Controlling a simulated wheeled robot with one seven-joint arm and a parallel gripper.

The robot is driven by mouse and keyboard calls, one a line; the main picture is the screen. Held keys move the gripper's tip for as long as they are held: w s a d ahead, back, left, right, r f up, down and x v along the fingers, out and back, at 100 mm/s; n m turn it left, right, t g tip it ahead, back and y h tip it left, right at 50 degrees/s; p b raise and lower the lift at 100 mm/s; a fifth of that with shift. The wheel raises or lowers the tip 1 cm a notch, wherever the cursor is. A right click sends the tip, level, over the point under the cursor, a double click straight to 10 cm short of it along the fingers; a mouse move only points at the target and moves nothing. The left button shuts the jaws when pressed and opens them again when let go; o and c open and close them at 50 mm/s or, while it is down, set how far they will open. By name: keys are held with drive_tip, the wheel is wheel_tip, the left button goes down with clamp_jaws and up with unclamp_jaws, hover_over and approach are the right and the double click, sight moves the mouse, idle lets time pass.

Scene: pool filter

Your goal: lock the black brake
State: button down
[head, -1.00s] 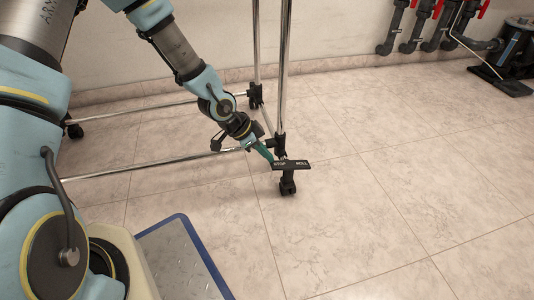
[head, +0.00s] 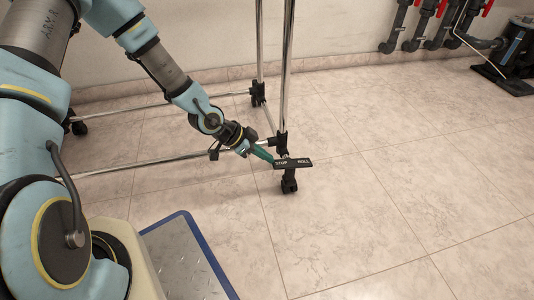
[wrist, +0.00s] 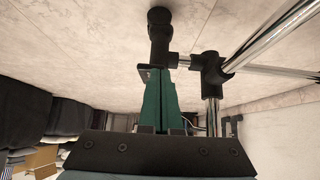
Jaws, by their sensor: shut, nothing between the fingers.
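The black brake (head: 293,163) is a flat pedal with white STOP at its left end and ROLL at its right. It sits on a black caster (head: 289,183) at the foot of a chrome rack post and looks nearly level. My gripper (head: 273,160) has green fingers, shut and empty, with the tips at the STOP end. I cannot tell whether they touch it. In the wrist view, the fingers (wrist: 159,78) reach toward the caster (wrist: 159,30), and a thin dark edge of the brake (wrist: 145,74) shows beside the tips.
The chrome rack (head: 287,75) stands on casters with low rails running left and back. A blue-edged metal platform (head: 185,255) lies at the front. Pipes with red valves (head: 425,25) are at the back right. The tiled floor right of the caster is clear.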

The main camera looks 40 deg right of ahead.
drive_tip(key=shift+w+a+f+g+h+p, duration=0.1)
drive_tip(key=shift+a+f+g+h+p, duration=0.05)
drive_tip(key=shift+f+h+p, duration=0.3)
drive_tip(key=shift+w+a+f+g+h+p, duration=0.15)
drive_tip(key=shift+f+h, duration=0.1)
drive_tip(key=shift+f, duration=0.3)
drive_tip(key=shift+s+r, duration=0.1)
drive_tip(key=shift+r+p, duration=0.7)
drive_tip(key=shift+p, duration=0.05)
